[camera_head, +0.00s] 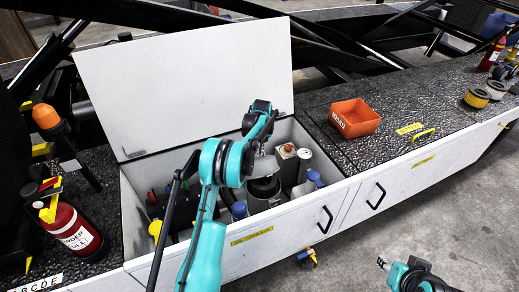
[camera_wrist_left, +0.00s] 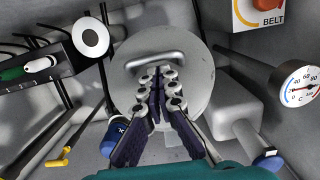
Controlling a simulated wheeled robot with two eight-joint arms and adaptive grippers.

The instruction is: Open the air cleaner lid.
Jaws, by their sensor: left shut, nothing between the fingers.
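The air cleaner (camera_head: 263,190) is a dark cylinder inside the open bay. Its round grey lid (camera_wrist_left: 195,60) with a bar handle (camera_wrist_left: 155,62) fills the middle of the left wrist view. My left gripper (camera_head: 264,166) is down in the bay at the air cleaner. In the wrist view its fingers (camera_wrist_left: 158,76) are shut and empty, with their tips just below the handle in the picture. They hide the lid's lower part. I cannot tell whether the tips touch the lid. My right gripper (camera_head: 384,263) is low at the right, away from the bay; its jaws are unclear.
The bay's white cover (camera_head: 200,80) stands raised behind. An orange bin (camera_head: 355,118) sits on the dark deck to the right. A gauge (camera_wrist_left: 298,83), a blue cap (camera_wrist_left: 115,136) and a yellow handle (camera_wrist_left: 57,160) surround the lid. A fire extinguisher (camera_head: 75,230) is at left.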

